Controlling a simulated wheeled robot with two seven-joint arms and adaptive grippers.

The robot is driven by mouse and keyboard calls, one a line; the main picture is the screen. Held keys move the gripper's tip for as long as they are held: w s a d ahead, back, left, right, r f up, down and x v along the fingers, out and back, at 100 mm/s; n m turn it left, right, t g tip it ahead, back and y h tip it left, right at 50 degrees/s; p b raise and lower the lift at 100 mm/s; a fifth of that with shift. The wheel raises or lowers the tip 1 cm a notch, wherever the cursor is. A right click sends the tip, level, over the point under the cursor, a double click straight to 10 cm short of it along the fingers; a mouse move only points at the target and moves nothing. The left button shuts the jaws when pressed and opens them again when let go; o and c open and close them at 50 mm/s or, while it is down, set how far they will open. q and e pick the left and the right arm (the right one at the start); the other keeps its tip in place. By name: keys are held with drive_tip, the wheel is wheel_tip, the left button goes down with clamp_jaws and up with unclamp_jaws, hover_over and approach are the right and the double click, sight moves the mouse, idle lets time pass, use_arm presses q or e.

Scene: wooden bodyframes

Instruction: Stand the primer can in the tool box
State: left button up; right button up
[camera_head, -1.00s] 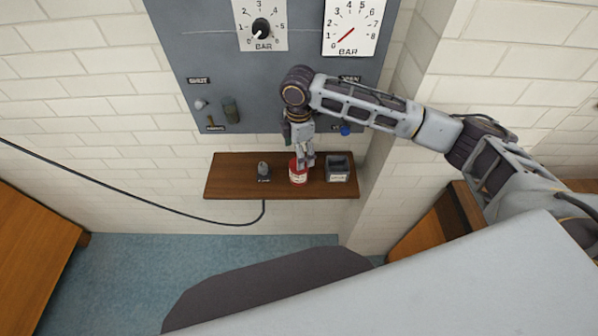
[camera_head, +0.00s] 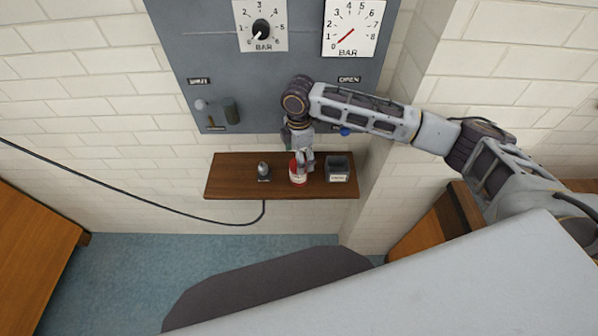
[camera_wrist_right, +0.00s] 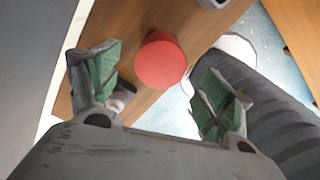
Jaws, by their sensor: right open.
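The primer can is a red can (camera_head: 298,179) with a pale label, standing upright on the brown wall shelf. Its round red top also shows in the right wrist view (camera_wrist_right: 161,62). The tool box is taken to be the small dark grey open box (camera_head: 338,177) to its right on the shelf. My right gripper (camera_head: 304,165) points down at the can and hides part of it. In the right wrist view its green-padded fingers (camera_wrist_right: 160,90) are spread, with the can's top ahead of the gap between them. My left gripper is not in view.
A small dark grey object (camera_head: 264,172) stands left of the can on the shelf (camera_head: 228,178). A grey panel (camera_head: 290,105) with two gauges, a lever and knobs rises behind. The left end of the shelf is clear. A black cable hangs below it.

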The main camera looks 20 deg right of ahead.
drive_tip(key=shift+f+p, duration=0.55)
drive_tip(key=shift+f, duration=2.05)
drive_tip(key=shift+c, duration=0.2)
drive_tip(key=c, duration=1.3)
drive_tip(key=shift+o, duration=0.2)
drive_tip(key=shift+s+r, duration=0.15)
drive_tip(key=shift+r, duration=0.05)
drive_tip(key=shift+r+b, duration=0.2)
drive_tip(key=shift+b, duration=0.1)
wheel_tip(320, 180, up, 6)
drive_tip(key=shift+r+b, duration=0.2)
drive_tip(key=shift+b, duration=0.3)
drive_tip(key=s+a+b, duration=0.1)
drive_tip(key=s+a, duration=0.1)
drive_tip(key=s, duration=0.7)
drive_tip(key=s+a+b, duration=0.1)
drive_tip(key=s+a, duration=0.2)
drive_tip(key=s, duration=0.7)
drive_tip(key=shift+a, duration=0.25)
